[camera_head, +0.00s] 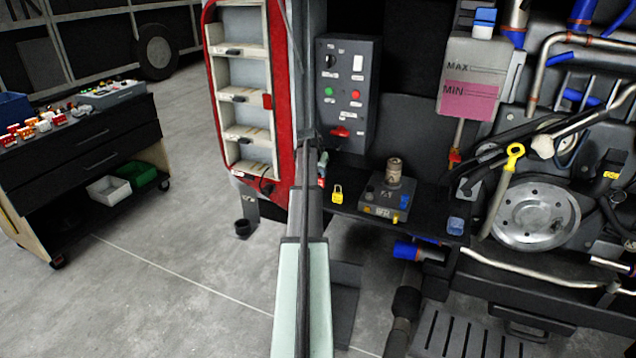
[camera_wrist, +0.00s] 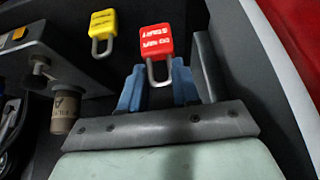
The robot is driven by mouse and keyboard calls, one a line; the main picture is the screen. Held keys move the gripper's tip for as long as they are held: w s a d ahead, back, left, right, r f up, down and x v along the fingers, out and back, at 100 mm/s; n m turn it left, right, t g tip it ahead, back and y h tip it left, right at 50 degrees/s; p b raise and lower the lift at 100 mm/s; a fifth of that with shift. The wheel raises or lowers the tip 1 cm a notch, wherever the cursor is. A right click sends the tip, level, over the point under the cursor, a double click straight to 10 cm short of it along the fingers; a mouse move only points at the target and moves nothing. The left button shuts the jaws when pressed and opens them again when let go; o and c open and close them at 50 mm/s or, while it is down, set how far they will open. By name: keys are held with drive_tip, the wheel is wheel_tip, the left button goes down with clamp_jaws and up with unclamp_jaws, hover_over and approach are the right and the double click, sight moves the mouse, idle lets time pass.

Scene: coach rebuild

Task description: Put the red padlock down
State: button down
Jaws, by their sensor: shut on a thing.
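The red padlock (camera_wrist: 158,42) is in the wrist view, with white lettering on its body and its grey shackle toward me. My gripper (camera_wrist: 158,88) has blue fingers on either side of the shackle and is shut on the padlock. Dark surface shows around the padlock; I cannot tell whether it touches it. In the head view my arm hides most of the gripper, and only a small red bit (camera_head: 321,183) shows beside it. A yellow padlock (camera_head: 338,194) is on the black shelf (camera_head: 428,226); it also shows left of the red one in the wrist view (camera_wrist: 103,24).
A grey box (camera_head: 384,202) with a brownish cylinder (camera_head: 394,171) on it stands right of the yellow padlock. A small blue item (camera_head: 455,225) is near the shelf's right end. A control panel (camera_head: 348,92) rises behind. The red-edged door compartment (camera_head: 243,100) is to the left.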

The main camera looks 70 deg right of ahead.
sight(320, 177)
wheel_tip(320, 177, down, 5)
drive_tip(key=shift+r, duration=0.1)
drive_tip(key=shift+w+f, duration=0.15)
drive_tip(key=shift+f, duration=0.1)
drive_tip(key=shift+f, duration=0.1)
drive_tip(key=c, duration=0.8)
unclamp_jaws()
